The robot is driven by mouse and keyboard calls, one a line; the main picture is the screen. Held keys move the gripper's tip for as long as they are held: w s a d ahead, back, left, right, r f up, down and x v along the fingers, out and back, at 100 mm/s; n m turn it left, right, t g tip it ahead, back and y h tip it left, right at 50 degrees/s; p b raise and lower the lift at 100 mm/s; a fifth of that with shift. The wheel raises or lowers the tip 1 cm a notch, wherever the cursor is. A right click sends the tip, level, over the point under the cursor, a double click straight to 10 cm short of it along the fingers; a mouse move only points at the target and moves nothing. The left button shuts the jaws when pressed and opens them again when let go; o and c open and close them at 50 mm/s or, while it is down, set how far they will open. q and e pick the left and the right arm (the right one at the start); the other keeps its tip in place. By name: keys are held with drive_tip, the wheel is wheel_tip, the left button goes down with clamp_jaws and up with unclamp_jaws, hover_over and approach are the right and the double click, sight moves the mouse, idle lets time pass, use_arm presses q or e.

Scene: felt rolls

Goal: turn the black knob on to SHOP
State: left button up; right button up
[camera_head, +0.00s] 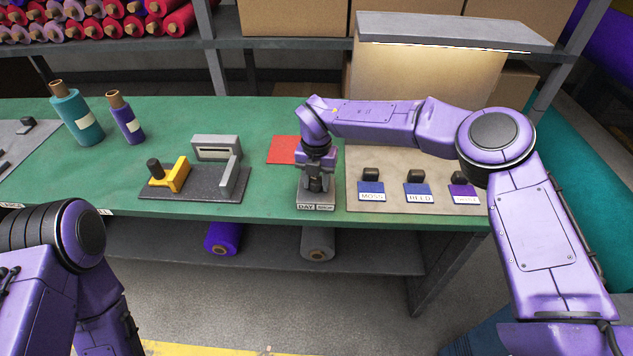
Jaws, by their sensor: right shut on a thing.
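A small grey switch box (302,200) stands at the front edge of the green table, right of the middle. Its front label (316,207) reads DAY on the left and, less clearly, SHOP on the right. My right gripper (316,182) points straight down over the box and is shut on the black knob. The gripper hides nearly all of the knob, so I cannot tell which word it points to. My left arm shows at the lower left, but its gripper is out of view.
A beige board with several labelled black knobs, such as MOSS (371,190), lies right of the box. A red felt square (283,150) lies behind it. A dark fixture with a yellow clamp (168,176) and two upright rolls, teal (77,118) and purple (126,120), stand left.

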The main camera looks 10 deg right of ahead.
sight(317, 180)
idle(0.4)
drive_tip(key=o, duration=1.1)
drive_tip(key=shift+c, duration=0.2)
wheel_tip(317, 180, up, 11)
drive_tip(key=b, duration=0.1)
drive_tip(key=shift+f+b, duration=0.2)
drive_tip(key=shift+b, duration=0.2)
